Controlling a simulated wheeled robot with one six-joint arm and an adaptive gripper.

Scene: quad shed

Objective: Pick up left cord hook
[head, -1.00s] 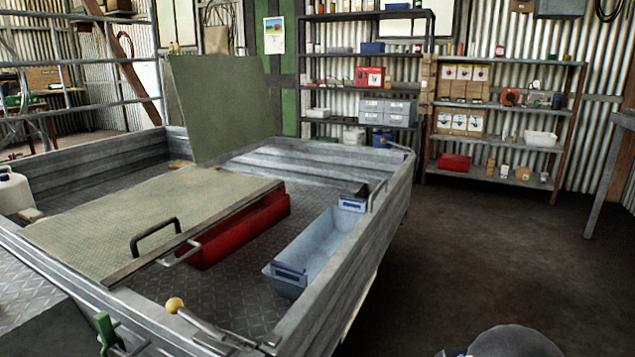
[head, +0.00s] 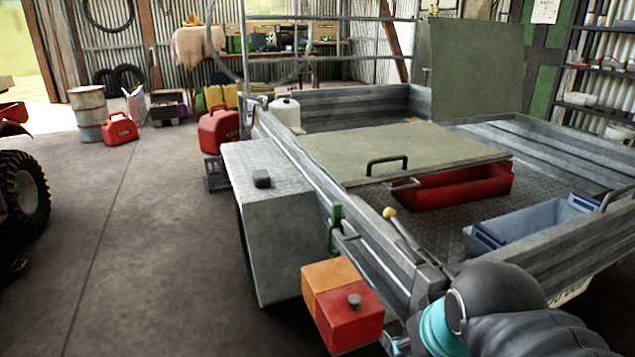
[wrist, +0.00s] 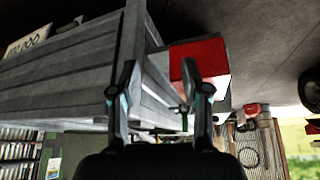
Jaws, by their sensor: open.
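A green hook-like fitting (head: 334,228) stands upright at the trailer's near left corner, beside the sheet-metal box; I cannot tell for sure that it is the left cord hook. A small green piece (wrist: 184,117) also shows near the right finger in the wrist view. My gripper (wrist: 158,66) is open, with nothing visibly held between its fingers. In the wrist view the trailer's grey wall (wrist: 75,75) is behind the left finger, and a red block (wrist: 200,58) is behind the right fingertip. In the head view my gripper's fingers are not clearly seen.
The metal box (head: 265,190) and an orange-red lamp block (head: 342,305) stick out at the trailer's corner. A yellow-knobbed lever (head: 392,215) is near the corner. A blue tray (head: 530,222) and red tray (head: 455,187) lie in the bed.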

